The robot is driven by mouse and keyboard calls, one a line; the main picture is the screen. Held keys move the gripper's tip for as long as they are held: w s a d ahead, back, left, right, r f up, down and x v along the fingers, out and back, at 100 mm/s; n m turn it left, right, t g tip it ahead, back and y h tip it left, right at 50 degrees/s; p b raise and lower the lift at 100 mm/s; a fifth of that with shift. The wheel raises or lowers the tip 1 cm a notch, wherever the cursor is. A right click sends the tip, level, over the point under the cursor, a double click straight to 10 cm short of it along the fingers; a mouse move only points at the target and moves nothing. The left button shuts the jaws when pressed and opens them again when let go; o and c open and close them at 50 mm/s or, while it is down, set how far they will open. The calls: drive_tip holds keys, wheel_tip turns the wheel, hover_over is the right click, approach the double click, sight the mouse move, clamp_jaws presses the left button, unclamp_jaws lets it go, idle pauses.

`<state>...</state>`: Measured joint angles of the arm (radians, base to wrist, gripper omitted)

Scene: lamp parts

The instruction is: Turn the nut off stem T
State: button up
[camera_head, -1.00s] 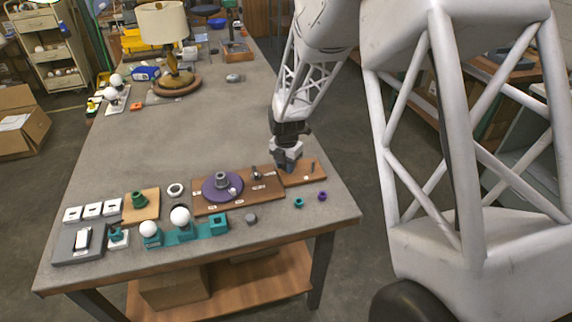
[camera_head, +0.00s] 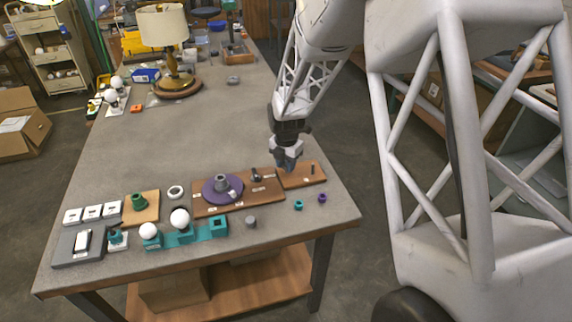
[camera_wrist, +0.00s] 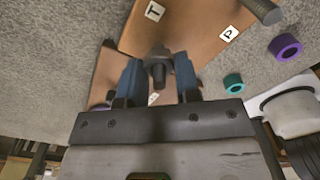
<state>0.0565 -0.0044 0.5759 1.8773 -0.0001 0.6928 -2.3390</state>
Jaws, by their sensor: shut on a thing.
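My gripper (camera_head: 288,164) is over the left part of the small brown board (camera_head: 303,180) at the table's right end. In the wrist view its two blue fingers (camera_wrist: 158,82) stand on either side of a dark grey nut (camera_wrist: 158,74), and they are shut on it. The board's T label (camera_wrist: 154,11) lies beyond the fingers. Stem T is mostly hidden by the nut and fingers. I cannot tell how far up the stem the nut sits.
Stem P (camera_head: 313,169) stands on the same board, near the P label (camera_wrist: 229,33). A teal ring (camera_head: 299,205) and a purple ring (camera_head: 322,198) lie in front. A longer brown board (camera_head: 266,197) with a purple disc (camera_head: 209,190) is on the left.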

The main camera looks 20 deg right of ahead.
drive_tip(key=shift+r, duration=0.3)
idle(0.5)
drive_tip(key=shift+r, duration=2.4)
drive_tip(key=shift+r, duration=0.15)
drive_tip(key=shift+r, duration=1.85)
drive_tip(key=shift+s, duration=0.15)
